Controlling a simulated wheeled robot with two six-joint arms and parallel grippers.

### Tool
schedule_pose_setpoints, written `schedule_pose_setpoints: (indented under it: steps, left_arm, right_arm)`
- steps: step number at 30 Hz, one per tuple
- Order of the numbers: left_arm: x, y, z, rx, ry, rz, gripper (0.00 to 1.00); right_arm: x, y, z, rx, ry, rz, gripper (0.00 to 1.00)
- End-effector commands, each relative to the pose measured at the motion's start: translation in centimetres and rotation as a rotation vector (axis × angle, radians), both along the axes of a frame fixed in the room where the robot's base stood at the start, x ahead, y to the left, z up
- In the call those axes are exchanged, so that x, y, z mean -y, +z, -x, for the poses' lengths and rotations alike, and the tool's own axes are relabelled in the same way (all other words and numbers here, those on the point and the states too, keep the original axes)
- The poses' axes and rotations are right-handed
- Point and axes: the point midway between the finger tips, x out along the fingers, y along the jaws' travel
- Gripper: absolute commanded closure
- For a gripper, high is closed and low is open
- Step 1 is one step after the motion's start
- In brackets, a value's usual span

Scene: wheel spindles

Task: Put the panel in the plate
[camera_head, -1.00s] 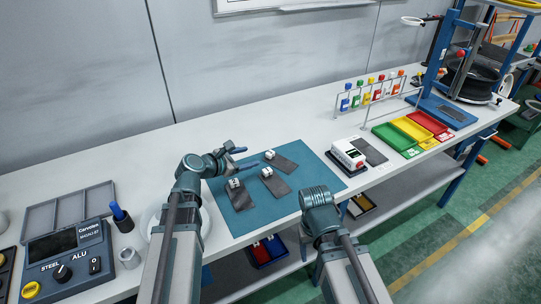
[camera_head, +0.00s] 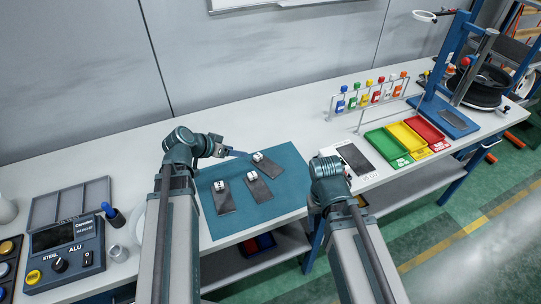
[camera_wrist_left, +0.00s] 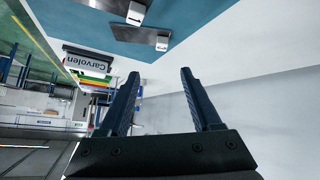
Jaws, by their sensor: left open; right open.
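Three dark grey flat panels with white numbered blocks lie on the teal mat: a left one (camera_head: 226,203), a middle one (camera_head: 260,192) and a far one (camera_head: 269,168). I cannot tell which one the task means. A white round plate (camera_head: 138,228) shows only as a rim, mostly hidden behind my left arm.
A white device (camera_head: 370,176) with a dark top stands right of the mat, partly behind my right wrist. Green, yellow and red trays (camera_head: 386,145) lie beyond it. A control box (camera_head: 66,250) stands at left. The table behind the mat is clear.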

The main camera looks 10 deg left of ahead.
Motion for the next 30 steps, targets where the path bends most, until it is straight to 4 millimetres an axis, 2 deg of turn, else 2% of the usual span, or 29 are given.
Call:
schedule_pose_setpoints:
  steps: [4,11,14,24,30]
  left_arm:
    - [-0.5,0.5,0.5,0.047,-0.115,-0.112,0.35]
    - [-0.7,0.3,0.7,0.065,-0.163,-0.155,0.35]
    - [-0.4,-0.5,0.2,0.066,-0.164,-0.154,0.35]
    - [1.9,-4.9,-3.4,0.066,-0.163,-0.154,0.35]
    - [2.6,-5.8,-4.3,0.066,-0.161,-0.152,0.35]
  right_arm:
    - [0.0,0.8,0.0,0.000,0.000,0.000,0.37]
    - [0.0,0.8,0.0,0.000,0.000,0.000,0.37]
    - [0.0,0.0,0.0,0.000,0.000,0.000,0.37]
    - [0.0,-4.4,0.0,0.000,0.000,0.000,0.37]
    - [0.0,-5.3,0.0,0.000,0.000,0.000,0.37]
